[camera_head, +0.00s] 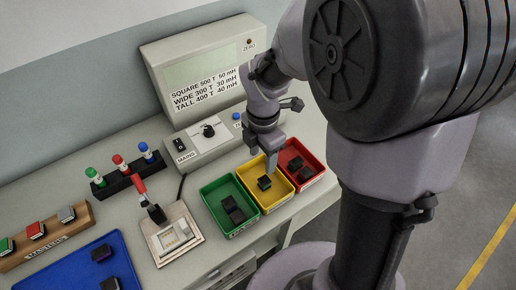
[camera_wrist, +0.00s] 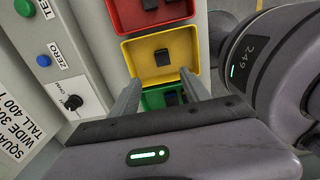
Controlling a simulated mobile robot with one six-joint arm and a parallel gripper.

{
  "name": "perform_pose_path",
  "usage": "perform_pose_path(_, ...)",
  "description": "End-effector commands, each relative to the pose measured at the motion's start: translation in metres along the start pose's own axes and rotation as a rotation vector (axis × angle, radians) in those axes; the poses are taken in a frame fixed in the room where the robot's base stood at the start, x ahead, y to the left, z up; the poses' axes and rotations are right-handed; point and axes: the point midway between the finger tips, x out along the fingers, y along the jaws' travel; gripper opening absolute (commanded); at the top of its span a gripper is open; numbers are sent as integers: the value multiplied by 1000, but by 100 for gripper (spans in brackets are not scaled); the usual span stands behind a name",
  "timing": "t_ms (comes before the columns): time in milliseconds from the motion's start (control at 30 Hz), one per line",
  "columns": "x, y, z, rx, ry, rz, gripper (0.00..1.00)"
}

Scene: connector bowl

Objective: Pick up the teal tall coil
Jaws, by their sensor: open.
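No coil shows clearly as teal. My gripper (camera_head: 271,168) is above the yellow bin (camera_head: 241,176), far to the right of the mat. In the wrist view my gripper (camera_wrist: 161,82) is open with nothing between its fingers, pointing over the yellow and green bins.
A green bin (camera_head: 209,205) and a red bin (camera_head: 318,165) flank the yellow one; all hold dark blocks. A test fixture with a red lever (camera_head: 139,184) stands between mat and bins. A wooden masters block (camera_head: 86,222), coloured plugs (camera_head: 118,160) and a meter box (camera_head: 200,65) stand behind.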

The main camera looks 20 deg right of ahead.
Motion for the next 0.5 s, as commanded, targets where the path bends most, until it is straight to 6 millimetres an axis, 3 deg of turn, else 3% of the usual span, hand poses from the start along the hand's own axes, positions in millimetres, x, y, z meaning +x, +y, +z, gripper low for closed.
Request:
perform_pose_path(33, 24, -1, 0, 0, 1, -4, 55)
perform_pose_path(133, 51, -1, 0, 0, 1, -3, 55)
perform_pose_path(500, 99, -5, 4, 3, 0, 0, 55)
